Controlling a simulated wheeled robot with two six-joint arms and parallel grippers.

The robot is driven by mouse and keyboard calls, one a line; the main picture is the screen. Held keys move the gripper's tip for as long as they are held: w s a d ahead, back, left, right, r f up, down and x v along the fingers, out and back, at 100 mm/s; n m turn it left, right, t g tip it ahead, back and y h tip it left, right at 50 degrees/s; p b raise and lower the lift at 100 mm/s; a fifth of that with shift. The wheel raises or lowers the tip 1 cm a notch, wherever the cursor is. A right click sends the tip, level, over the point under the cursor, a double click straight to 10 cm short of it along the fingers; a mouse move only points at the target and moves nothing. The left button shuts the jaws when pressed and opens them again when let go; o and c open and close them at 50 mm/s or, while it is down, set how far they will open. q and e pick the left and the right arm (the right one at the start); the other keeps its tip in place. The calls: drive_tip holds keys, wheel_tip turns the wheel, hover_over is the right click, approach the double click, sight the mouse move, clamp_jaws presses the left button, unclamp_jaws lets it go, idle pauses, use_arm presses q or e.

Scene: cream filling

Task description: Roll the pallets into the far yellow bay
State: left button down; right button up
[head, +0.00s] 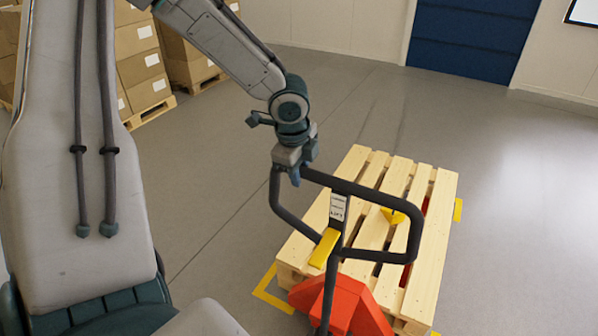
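A light wooden pallet (403,174) lies in front of me on the floor, with red showing between its slats. A red pallet jack (364,318) stands at its near end. The jack's dark looped handle (414,232) rises over the pallet, with a yellow lever (324,248) and a white label. My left gripper (294,176) is at the upper left corner of the handle loop, its blue fingers closed around the bar. Yellow floor marks (268,292) show at the pallet's left near corner and right side (458,210). My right gripper is out of view.
Brown boxes (140,70) stand on pallets (152,112) at the back left. A dark blue door (472,40) is in the back wall. The grey floor (520,190) is clear to the right and behind the pallet.

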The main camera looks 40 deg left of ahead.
use_arm(q)
drive_tip(key=c, duration=1.4)
unclamp_jaws()
drive_tip(key=shift+f, duration=0.1)
drive_tip(key=o, duration=0.3)
drive_tip(key=shift+s, duration=0.2)
drive_tip(key=shift+s+d, duration=0.1)
drive_tip(key=shift+s, duration=0.25)
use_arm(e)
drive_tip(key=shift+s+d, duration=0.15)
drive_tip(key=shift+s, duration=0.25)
use_arm(q)
drive_tip(key=shift+w+r, duration=0.1)
drive_tip(key=shift+r, duration=0.4)
drive_tip(key=v, duration=1)
drive_tip(key=shift+b, duration=0.4)
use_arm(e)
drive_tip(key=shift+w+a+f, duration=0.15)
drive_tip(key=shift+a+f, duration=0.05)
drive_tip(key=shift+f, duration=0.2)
